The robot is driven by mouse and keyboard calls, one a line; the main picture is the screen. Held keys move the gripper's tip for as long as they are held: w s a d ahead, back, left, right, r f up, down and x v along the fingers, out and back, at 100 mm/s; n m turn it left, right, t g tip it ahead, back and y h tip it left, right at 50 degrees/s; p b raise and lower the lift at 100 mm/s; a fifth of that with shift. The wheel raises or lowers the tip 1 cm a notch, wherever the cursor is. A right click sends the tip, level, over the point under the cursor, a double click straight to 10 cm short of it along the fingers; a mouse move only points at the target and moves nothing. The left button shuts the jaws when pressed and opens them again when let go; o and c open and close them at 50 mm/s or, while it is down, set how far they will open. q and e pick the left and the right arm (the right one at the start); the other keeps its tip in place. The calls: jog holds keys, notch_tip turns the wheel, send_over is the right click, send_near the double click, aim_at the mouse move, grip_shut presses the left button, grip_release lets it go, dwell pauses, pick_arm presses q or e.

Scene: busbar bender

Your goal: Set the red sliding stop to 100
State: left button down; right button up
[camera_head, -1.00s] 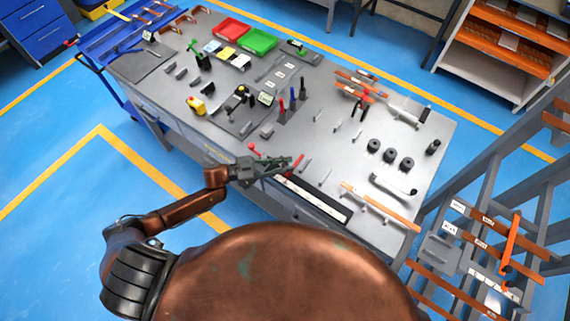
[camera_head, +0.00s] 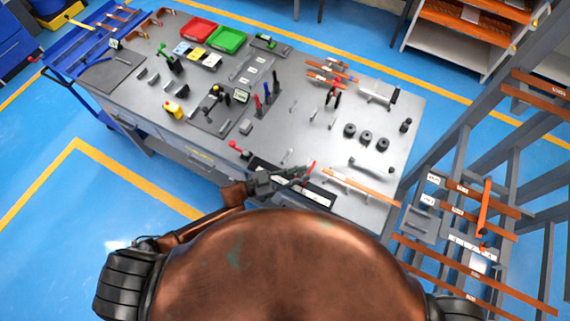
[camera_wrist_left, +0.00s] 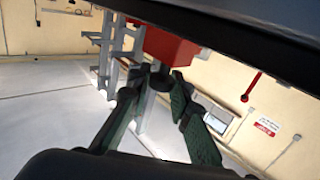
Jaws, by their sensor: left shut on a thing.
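The red sliding stop (camera_head: 311,167) is at the front edge of the grey workbench, on the black rail with a white scale strip (camera_head: 315,198). My left gripper (camera_head: 296,174) reaches it from the left and is shut on it. In the left wrist view the red block (camera_wrist_left: 172,47) lies just beyond the green-padded fingers (camera_wrist_left: 158,100), with a dark round part between the tips. The fingers hide part of the rail, and the scale's numbers are too small to read. My right gripper is not in view.
An orange bar (camera_head: 362,187) lies to the right of the rail. A red-knobbed lever (camera_head: 236,147) stands to its left. Black cylinders (camera_head: 366,138) and a dark-handled tool (camera_head: 372,166) are farther back. A rack with copper bars (camera_head: 470,215) stands at the right.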

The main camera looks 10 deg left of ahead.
pick_arm(q)
jog(key=shift+s+d, duration=0.2)
jog(key=shift+d, duration=0.25)
jog(key=c, duration=1.8)
grip_release()
jog(key=shift+a, duration=0.1)
jog(key=v, duration=1.2)
